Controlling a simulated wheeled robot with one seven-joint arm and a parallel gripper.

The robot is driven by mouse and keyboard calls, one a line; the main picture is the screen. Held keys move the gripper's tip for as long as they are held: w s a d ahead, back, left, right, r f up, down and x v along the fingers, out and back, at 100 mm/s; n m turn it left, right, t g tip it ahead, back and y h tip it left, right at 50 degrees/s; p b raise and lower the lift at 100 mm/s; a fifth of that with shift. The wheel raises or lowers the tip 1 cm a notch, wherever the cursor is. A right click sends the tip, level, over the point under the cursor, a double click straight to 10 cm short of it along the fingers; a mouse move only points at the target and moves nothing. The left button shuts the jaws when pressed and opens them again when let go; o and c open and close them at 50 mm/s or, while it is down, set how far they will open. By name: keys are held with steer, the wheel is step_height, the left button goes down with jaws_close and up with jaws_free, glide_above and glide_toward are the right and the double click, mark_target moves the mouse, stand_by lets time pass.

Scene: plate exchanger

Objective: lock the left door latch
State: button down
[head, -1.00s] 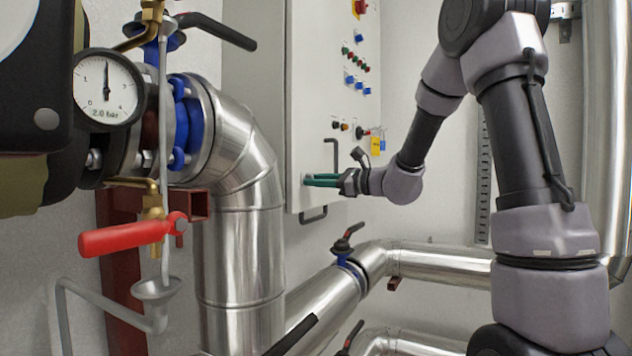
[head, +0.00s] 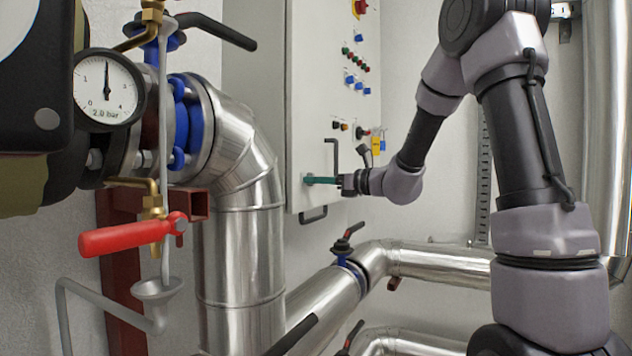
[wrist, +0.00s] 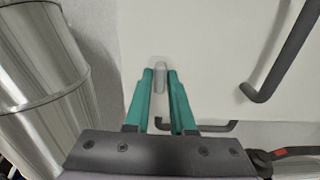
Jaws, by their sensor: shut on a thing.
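The left door latch (wrist: 160,72) is a small light grey knob on the white cabinet door. In the wrist view it lies between the tips of the two green fingers of my gripper (wrist: 160,85). In the head view my gripper (head: 312,180) reaches from the right to the lower left part of the door (head: 308,90). The fingers are shut on the latch, which they mostly hide in the head view. The cabinet door looks closed.
A dark vertical handle (head: 337,158) is just right of my gripper, and a lower dark handle (head: 313,215) is below it. Shiny pipes (head: 238,190) stand to the left. A red-handled valve (head: 125,237) is at the lower left.

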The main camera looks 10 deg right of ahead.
steer(key=c, duration=0.8)
jaws_free()
steer(key=shift+c, duration=0.2)
steer(key=v, duration=1)
steer(key=shift+s+d, duration=0.3)
